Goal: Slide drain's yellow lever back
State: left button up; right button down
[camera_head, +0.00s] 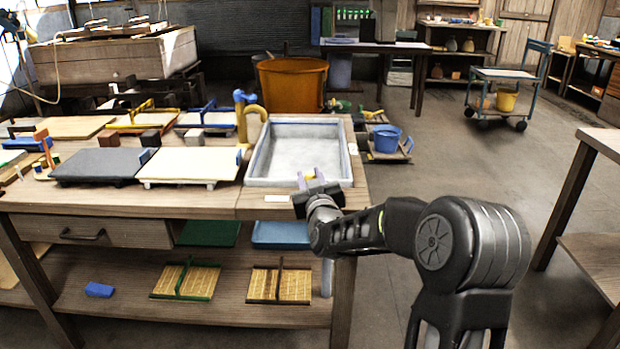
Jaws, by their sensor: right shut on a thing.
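My right gripper (310,177) is at the basin's front rim. Its fingers are shut on a small yellow piece (310,174), which looks like the drain's yellow lever. Only a little of the yellow shows, as the fingers and wrist cover the rest. The drain itself is hidden from this view. My left gripper is out of view.
A yellow tap (252,121) with a blue top stands left of the basin. A cream board (188,164) and a dark grey board (102,163) lie further left. An orange tub (291,86) stands behind.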

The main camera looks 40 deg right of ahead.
jog(key=s+d+b, duration=0.2)
jog(key=d+b, duration=0.1)
jog(key=s+d+b, duration=0.1)
jog(key=shift+s+d+f, duration=0.2)
jog(key=shift+s+d, duration=0.1)
jog(key=shift+d, duration=0.05)
jog(key=shift+s+d+r, duration=0.15)
jog(key=shift+d, duration=0.05)
jog(key=c, duration=1.1)
grip_release()
jog(key=shift+s+d, duration=0.1)
jog(key=shift+r, duration=0.1)
